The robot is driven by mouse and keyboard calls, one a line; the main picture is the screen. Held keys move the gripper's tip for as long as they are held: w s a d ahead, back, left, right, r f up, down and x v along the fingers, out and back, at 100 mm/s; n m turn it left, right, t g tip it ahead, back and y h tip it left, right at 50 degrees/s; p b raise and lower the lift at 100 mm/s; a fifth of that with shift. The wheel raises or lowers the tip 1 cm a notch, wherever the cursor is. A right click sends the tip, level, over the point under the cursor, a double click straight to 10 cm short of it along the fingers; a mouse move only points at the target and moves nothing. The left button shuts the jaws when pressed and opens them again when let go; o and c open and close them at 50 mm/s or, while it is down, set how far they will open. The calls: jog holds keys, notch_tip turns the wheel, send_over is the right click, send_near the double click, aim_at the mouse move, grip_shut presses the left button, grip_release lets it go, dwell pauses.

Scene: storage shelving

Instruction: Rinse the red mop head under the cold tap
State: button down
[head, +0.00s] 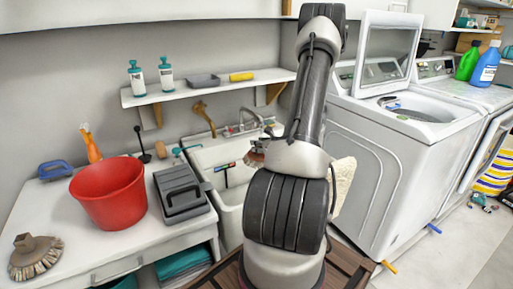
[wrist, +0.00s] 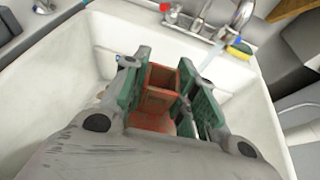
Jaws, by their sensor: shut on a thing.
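My gripper (wrist: 160,98) is shut on the red mop head, gripping its square, hollow orange-red socket (wrist: 160,76) between green-padded fingers. In the wrist view it is over the white sink basin (wrist: 55,75). The mop head's lower part is mostly hidden by the fingers. In the head view a reddish-brown bristly bit (head: 253,158) shows beside my wrist, over the sink (head: 205,157). The chrome tap (wrist: 240,18) is at the sink's back edge, with a red knob (wrist: 165,8) left of it.
A shelf (head: 215,88) holds bottles above the sink. A washing machine (head: 395,165) with its lid up stands to the right.

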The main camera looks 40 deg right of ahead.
jog(key=w+d+f, duration=0.1)
jog(key=w+d, duration=0.2)
jog(key=d, duration=0.5)
jog(key=shift+w+d+f, duration=0.15)
jog(key=shift+d+f, duration=0.15)
jog(key=shift+f, duration=0.1)
dwell(0.5)
jog(key=shift+s+d, duration=0.2)
jog(key=shift+s, duration=0.35)
jog(key=shift+w, duration=0.1)
jog(key=shift+w+a, duration=0.2)
jog(key=shift+w, duration=0.25)
jog(key=shift+s+d, duration=0.1)
jog(key=shift+s, duration=0.1)
